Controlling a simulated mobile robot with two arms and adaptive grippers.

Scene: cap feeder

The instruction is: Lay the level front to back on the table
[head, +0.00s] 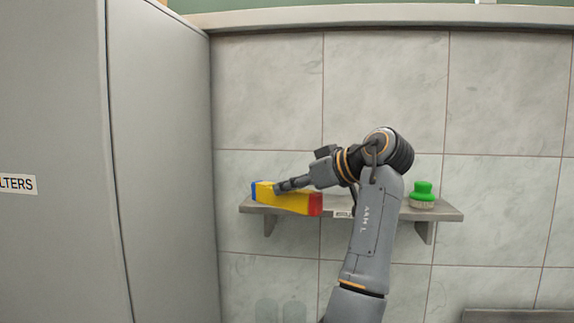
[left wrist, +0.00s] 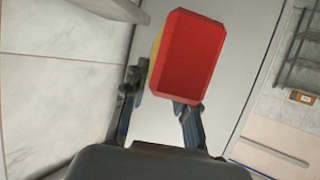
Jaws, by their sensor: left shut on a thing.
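The level is a long yellow bar (head: 288,200) with a red end and a blue end. In the head view it is at the left part of the wall shelf, tilted slightly, red end toward the right. I cannot tell whether it touches the shelf. My left gripper (head: 281,187) is shut on the level near its middle. In the left wrist view the level's red end (left wrist: 188,58) faces the camera, between the fingers of my left gripper (left wrist: 163,108), and hides most of the yellow body. My right gripper is not in view. No table is clearly seen.
The grey wall shelf (head: 448,213) carries a green-handled brush (head: 422,194) at its right end. A tall grey cabinet (head: 160,170) stands at the left. A grey edge (head: 515,315) shows at the lower right. The tiled wall above the shelf is bare.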

